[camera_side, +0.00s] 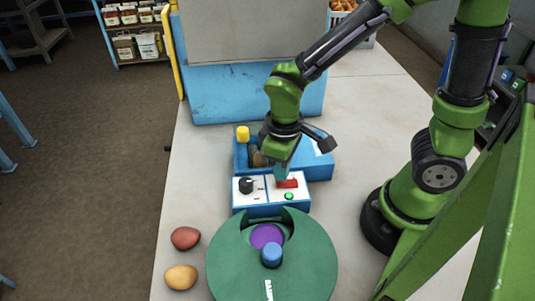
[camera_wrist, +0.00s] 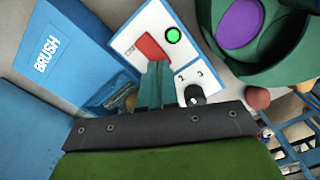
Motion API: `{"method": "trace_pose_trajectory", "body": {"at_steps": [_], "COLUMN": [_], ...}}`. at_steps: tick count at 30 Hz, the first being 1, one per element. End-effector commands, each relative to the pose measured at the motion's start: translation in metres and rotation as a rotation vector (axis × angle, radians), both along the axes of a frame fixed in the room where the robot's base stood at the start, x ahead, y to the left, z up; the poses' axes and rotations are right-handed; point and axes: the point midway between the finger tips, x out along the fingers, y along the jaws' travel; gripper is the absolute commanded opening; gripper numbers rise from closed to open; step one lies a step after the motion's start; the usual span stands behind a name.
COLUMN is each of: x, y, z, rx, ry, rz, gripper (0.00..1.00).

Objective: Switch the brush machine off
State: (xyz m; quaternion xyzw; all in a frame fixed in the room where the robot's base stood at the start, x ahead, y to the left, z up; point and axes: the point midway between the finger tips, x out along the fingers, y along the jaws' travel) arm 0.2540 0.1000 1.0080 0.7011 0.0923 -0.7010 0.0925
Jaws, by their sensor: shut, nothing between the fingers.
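The brush machine (camera_side: 318,168) is a blue box with a yellow knob on top; its BRUSH label (camera_wrist: 60,52) shows in the wrist view. In front of it is a white-topped control panel (camera_side: 240,197) with a red switch (camera_side: 290,184), a black dial (camera_side: 246,186) and a bright green light (camera_side: 289,196). The wrist view also shows the red switch (camera_wrist: 152,46), the green light (camera_wrist: 173,35) and the dial (camera_wrist: 194,94). My gripper (camera_side: 281,173) is shut and empty, its tips at the red switch and partly covering it. Whether they touch it I cannot tell.
A round green machine (camera_side: 225,268) with a purple disc and blue knob stands just in front of the panel. A red potato (camera_side: 185,238) and a yellow one (camera_side: 180,277) lie to its left. A large blue machine (camera_side: 225,88) stands behind. The table's right side is mostly bare.

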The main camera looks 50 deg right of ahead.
Motion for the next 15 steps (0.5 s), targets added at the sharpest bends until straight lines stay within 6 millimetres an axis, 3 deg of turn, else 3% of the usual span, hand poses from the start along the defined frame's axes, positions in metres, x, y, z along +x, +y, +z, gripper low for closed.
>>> {"method": "trace_pose_trajectory", "body": {"at_steps": [15], "x": [-0.0003], "y": [0.0], "z": [-0.0083], "rx": [-0.001], "ry": [0.002], "rz": [-0.001], "gripper": [0.0]}}
